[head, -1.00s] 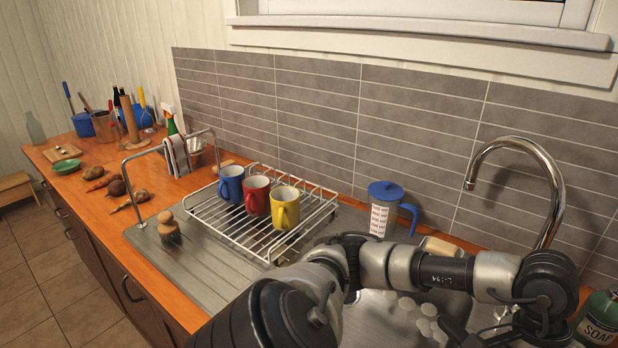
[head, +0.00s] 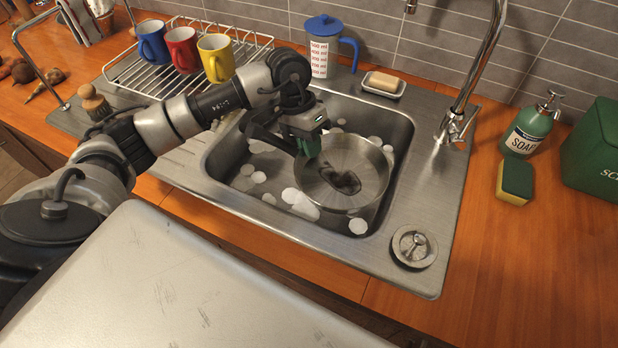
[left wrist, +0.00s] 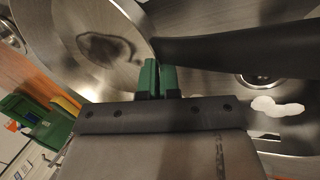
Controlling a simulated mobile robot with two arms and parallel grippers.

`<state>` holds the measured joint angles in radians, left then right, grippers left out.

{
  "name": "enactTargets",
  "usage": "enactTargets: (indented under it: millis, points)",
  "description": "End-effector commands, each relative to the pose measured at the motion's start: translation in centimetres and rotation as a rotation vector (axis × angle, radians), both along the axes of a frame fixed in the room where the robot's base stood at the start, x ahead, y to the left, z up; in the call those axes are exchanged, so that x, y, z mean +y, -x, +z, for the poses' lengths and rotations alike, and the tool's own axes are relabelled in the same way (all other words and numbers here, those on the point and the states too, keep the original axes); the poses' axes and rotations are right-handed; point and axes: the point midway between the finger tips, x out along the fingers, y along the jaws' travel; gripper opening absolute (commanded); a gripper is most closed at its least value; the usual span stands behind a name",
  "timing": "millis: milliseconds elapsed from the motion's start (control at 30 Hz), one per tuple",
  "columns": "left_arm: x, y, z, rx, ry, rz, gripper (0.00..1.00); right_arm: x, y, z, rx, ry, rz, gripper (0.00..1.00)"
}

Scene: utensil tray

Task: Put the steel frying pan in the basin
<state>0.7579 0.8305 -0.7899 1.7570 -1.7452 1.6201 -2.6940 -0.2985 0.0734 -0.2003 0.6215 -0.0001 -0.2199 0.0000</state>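The steel frying pan (head: 366,168), with a dark stain on its inside, is within the outline of the sink basin (head: 392,128). Its black handle points to the upper left. In the left wrist view, the pan (left wrist: 60,35) fills the upper left and its handle (left wrist: 235,50) runs right. My left gripper (head: 307,146) is at the pan's edge by the handle root. Its green fingers (left wrist: 160,78) are close together there, apparently pinching the rim; their tips are partly hidden. I cannot tell whether the pan touches the basin floor. My right gripper is not in view.
White foam patches lie in the basin. A tap (head: 462,112) rises at its right rear. A soap dish (head: 384,85) and a measuring jug (head: 322,50) stand behind. A soap bottle (head: 528,130), sponge (head: 515,182) and green box (head: 597,150) stand right. A dish rack (head: 130,75) holds mugs.

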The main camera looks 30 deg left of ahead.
Motion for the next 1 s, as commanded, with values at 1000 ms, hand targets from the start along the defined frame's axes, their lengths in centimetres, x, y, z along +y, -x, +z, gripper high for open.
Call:
enactTargets:
  millis: [1000]
  points:
    - [0.0,0.0,-13.8,-0.003,0.000,0.002,0.00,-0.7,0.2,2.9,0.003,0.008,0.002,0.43]
